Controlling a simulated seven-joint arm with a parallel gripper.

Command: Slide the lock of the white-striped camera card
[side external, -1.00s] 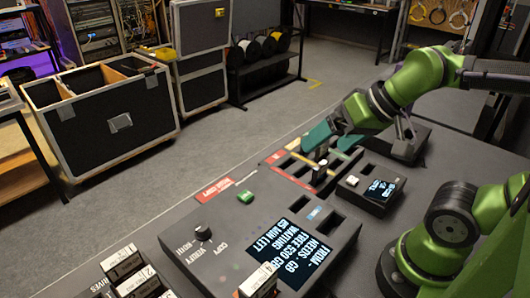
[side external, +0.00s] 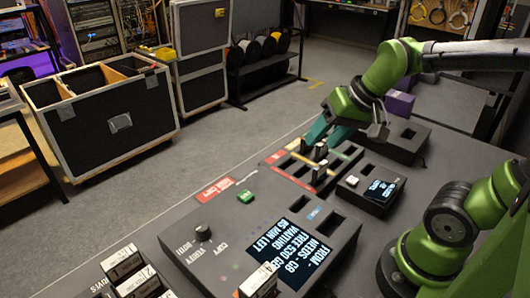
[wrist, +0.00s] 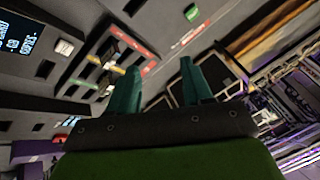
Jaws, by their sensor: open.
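Several small dark camera cards with pale tops stand upright in slots of a dark tray (side external: 283,161) with red, yellow and green strips. One card (side external: 320,151) stands close below my gripper (side external: 325,133). I cannot make out a white stripe or a lock on any card. My gripper's teal fingers are open and empty, above and at the far side of the tray, apart from the cards as far as I can tell. In the wrist view the open fingers (wrist: 158,85) frame floor and cases, and the tray (wrist: 135,70) with cards is to their left.
A copier box (side external: 240,225) with a dial, green button and lit screen lies in front of the tray. A small reader (side external: 352,193) with a display sits right of it. A slotted dark box (side external: 402,150) stands behind. Labelled drives (side external: 123,262) stand at lower left.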

